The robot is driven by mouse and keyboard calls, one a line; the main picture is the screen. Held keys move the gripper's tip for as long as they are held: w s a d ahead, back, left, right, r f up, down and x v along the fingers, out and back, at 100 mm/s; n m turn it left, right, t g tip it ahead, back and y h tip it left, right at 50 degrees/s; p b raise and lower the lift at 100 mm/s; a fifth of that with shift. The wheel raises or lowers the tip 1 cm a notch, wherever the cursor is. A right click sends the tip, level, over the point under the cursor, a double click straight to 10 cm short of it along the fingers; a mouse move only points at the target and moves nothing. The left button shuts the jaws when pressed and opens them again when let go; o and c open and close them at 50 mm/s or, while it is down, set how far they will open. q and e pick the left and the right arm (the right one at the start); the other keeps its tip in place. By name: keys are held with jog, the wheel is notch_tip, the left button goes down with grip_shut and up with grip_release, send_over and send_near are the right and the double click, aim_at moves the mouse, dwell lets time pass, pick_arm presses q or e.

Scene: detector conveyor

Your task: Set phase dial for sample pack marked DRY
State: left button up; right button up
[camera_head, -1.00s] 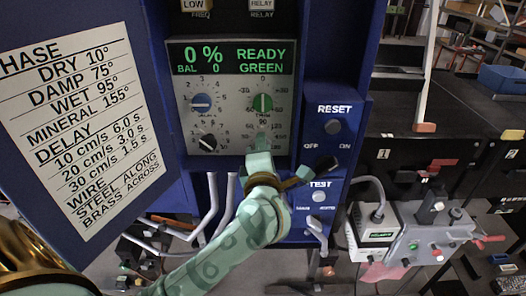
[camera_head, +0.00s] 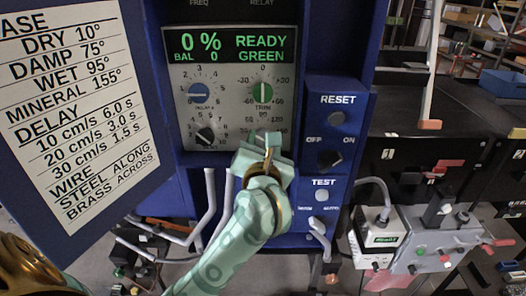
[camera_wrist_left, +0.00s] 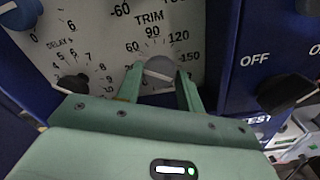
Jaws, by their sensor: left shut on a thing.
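The phase dial is a grey round knob (camera_wrist_left: 158,72) in the left wrist view, with scale marks 60, 90, 120 and 150 around it. My left gripper (camera_wrist_left: 160,88) has one finger on each side of it and is shut on it. In the head view my left gripper (camera_head: 268,148) covers this knob at the panel's lower right. I cannot tell its exact pointer angle. The setting chart (camera_head: 75,110) at the left lists DRY 10°, DAMP 75°, WET 95° and MINERAL 155°. The display (camera_head: 230,46) reads 0 %, BAL 0, READY, GREEN. My right gripper is not in view.
A blue knob (camera_head: 199,92), a green TRIM knob (camera_head: 262,92) and a black delay knob (camera_head: 205,135) sit close around the held dial. RESET button (camera_head: 337,118), black OFF/ON switch (camera_head: 330,160) and TEST button (camera_head: 321,195) are on the right-hand blue panel.

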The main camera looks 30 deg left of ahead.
pick_arm(q)
jog(key=shift+a+n+b, duration=0.1)
jog(key=shift+n+b, duration=0.6)
jog(key=shift+n, duration=0.2)
jog(key=n+b, duration=0.7)
jog(key=shift+r+n+b, duration=0.2)
jog(key=shift+n+b, duration=1.45)
jog(key=shift+n, duration=0.05)
jog(key=o, duration=1)
jog(key=shift+w+a+f, duration=0.1)
